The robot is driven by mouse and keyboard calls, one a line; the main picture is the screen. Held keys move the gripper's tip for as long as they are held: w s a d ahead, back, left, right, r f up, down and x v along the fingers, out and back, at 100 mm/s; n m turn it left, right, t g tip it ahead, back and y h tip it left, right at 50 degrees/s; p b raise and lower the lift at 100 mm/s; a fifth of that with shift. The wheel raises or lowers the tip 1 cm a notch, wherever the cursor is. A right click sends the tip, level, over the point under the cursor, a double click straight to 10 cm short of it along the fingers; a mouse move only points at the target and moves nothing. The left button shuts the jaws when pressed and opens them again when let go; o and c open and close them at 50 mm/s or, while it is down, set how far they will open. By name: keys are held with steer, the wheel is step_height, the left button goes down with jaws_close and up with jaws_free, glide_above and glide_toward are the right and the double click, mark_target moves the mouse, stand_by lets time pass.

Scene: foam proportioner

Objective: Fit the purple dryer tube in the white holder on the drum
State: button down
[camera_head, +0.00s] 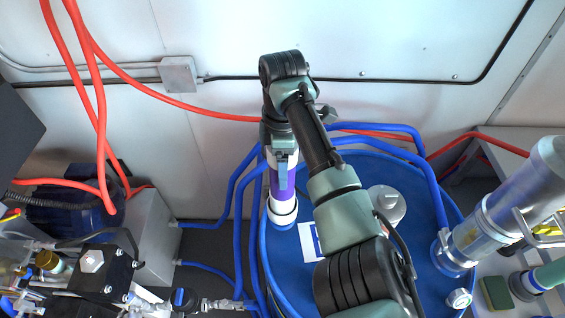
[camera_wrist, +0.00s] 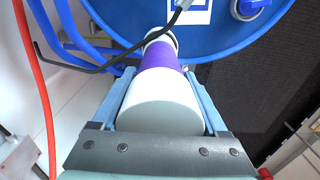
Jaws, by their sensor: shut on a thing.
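The purple dryer tube (camera_head: 272,186) has white ends and stands roughly upright over the left part of the blue drum (camera_head: 296,277). In the wrist view the tube (camera_wrist: 162,84) runs away from the camera, its wide white end nearest. My gripper (camera_head: 284,176) is shut on the tube, with one blue-grey finger on each side in the wrist view (camera_wrist: 159,76). The white holder (camera_head: 283,219) is on the drum top at the tube's lower end. It also shows in the wrist view (camera_wrist: 161,34). The tube's lower end lines up with it; how deep it sits is hidden.
Blue hoses (camera_head: 238,195) loop close to the left of the tube and behind the drum. A white cap (camera_head: 387,204) is on the drum top. A clear cylinder (camera_head: 500,215) stands to the right. A pump and valves (camera_head: 95,265) fill the lower left.

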steer(key=shift+f+b, duration=0.35)
steer(key=shift+f, duration=0.15)
steer(key=shift+c, duration=0.9)
jaws_free()
step_height(320, 180, up, 11)
steer(key=p, duration=0.9)
steer(key=shift+a, duration=0.1)
